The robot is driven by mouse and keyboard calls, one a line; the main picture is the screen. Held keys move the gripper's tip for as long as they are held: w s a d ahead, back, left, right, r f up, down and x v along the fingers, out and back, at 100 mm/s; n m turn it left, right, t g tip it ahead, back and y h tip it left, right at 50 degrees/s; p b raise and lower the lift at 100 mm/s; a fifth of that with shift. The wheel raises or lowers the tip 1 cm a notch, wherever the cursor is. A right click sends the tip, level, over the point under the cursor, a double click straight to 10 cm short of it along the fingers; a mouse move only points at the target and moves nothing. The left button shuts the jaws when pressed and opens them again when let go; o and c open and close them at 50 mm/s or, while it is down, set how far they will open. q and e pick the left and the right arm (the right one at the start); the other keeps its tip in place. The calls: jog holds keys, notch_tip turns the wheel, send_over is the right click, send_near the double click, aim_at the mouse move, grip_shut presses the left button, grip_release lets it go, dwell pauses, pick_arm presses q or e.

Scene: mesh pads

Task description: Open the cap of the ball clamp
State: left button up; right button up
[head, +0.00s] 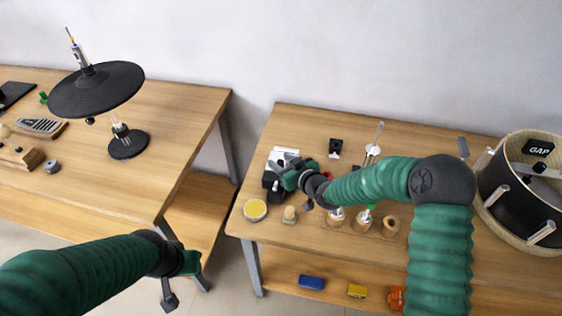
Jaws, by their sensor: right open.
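My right gripper (280,178) is over the left part of the right table (350,236), its arm reaching in from the right. It is open, among a small cluster of black and light grey parts. A black part (270,184) lies at its left, with a light grey block (283,156) just behind. The ball clamp and its cap cannot be told apart clearly here; the gripper and wrist hide part of this spot. My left gripper (169,294) hangs low at the front, away from the tables' tops; its fingers are too small to read.
A yellow-topped round tin (255,209) and a small wooden knob (289,215) stand in front of the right gripper. Several wooden holders (390,226) stand beneath my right forearm. A drum (530,190) stands at right. The left table holds a black disc stand (97,90).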

jog(key=shift+d, duration=0.2)
jog(key=shift+c, duration=1)
jog(key=shift+s+a+r, duration=0.1)
jog(key=shift+a, duration=0.5)
grip_shut()
jog(key=shift+d, duration=0.3)
